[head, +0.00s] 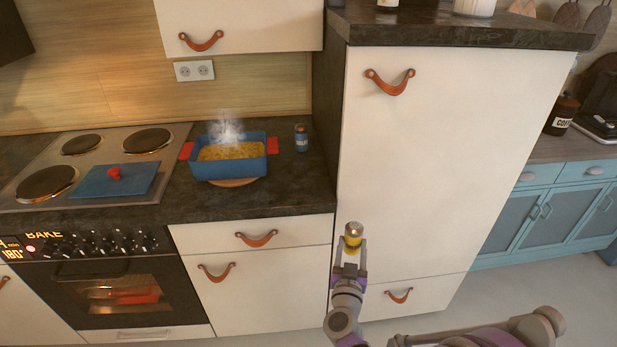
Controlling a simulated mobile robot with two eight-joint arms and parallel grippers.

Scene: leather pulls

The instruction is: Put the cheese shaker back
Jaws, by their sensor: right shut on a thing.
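My right gripper (350,254) is shut on the cheese shaker (353,236), a small yellow container with a metallic top. It holds the shaker roughly upright in front of the tall white cabinet (430,160), low beside the cabinet's left edge. The lower part of the shaker is partly hidden by the gripper. My left gripper does not show.
A steaming blue dish (228,165) with red handles stands on the dark counter (265,202). A small blue jar (301,138) stands right of it. A blue lid (115,181) lies on the stove (90,165). The cabinet's dark top (440,32) holds partly cropped items.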

